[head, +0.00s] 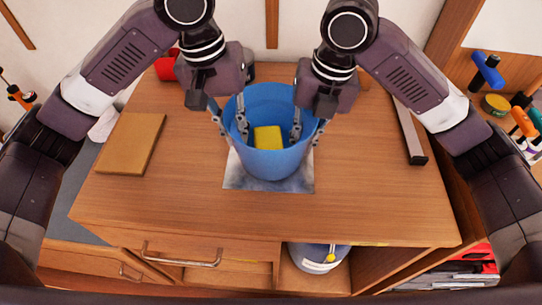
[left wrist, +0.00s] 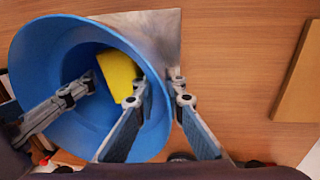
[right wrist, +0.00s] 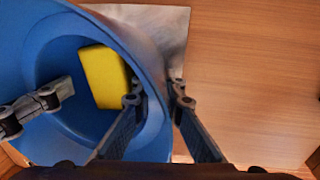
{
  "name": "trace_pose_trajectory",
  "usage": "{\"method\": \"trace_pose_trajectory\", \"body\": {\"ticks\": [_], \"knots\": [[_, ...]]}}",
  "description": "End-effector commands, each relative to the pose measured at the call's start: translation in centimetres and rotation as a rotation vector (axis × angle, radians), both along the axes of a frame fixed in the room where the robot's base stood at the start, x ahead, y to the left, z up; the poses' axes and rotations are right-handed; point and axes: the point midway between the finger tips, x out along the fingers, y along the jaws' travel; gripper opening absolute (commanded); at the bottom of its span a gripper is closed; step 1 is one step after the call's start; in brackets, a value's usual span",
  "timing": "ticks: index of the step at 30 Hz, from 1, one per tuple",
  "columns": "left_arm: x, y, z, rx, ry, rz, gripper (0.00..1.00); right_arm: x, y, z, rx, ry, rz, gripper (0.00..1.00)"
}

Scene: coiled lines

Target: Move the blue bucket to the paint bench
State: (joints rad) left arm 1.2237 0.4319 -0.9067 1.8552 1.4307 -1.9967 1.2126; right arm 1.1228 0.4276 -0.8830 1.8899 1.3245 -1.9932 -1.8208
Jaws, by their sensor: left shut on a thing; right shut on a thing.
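The blue bucket (head: 270,163) stands upright on a grey metal sheet on the wooden bench top, with a yellow sponge-like block (head: 268,137) inside it. My left gripper (head: 229,125) is shut on the bucket's left rim, one finger inside and one outside. The left wrist view shows its fingers (left wrist: 160,98) on either side of the wall of the bucket (left wrist: 40,70). My right gripper (head: 307,130) is shut on the right rim the same way. The right wrist view shows its fingers (right wrist: 155,100) astride the wall of the bucket (right wrist: 25,60). I cannot tell which surface is the paint bench.
The metal sheet (head: 235,180) lies under the bucket. A tan board (head: 130,143) lies at left and a grey bar (head: 409,130) at right. A red object (head: 166,66) is behind. Tools, including a blue-handled one (head: 487,68), are at far right. The bench front (head: 270,215) is clear.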

Motion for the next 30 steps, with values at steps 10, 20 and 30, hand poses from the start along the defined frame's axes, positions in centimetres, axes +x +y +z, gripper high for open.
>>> {"method": "trace_pose_trajectory", "body": {"ticks": [10, 20, 30], "knots": [[0.1, 0.8, -0.4, 0.02, 0.003, 0.01, 0.28, 0.0, -0.7, -0.4, -0.018, 0.005, -0.006, 0.28], [0.2, 0.8, 0.8, 0.017, -0.001, 0.007, 0.28, 0.0, -0.5, -0.3, -0.014, 0.003, -0.004, 0.28], [0.3, 1.7, 7.0, 0.019, -0.001, 0.01, 0.28, 0.0, -0.4, -0.3, -0.013, 0.003, -0.003, 0.28]]}}
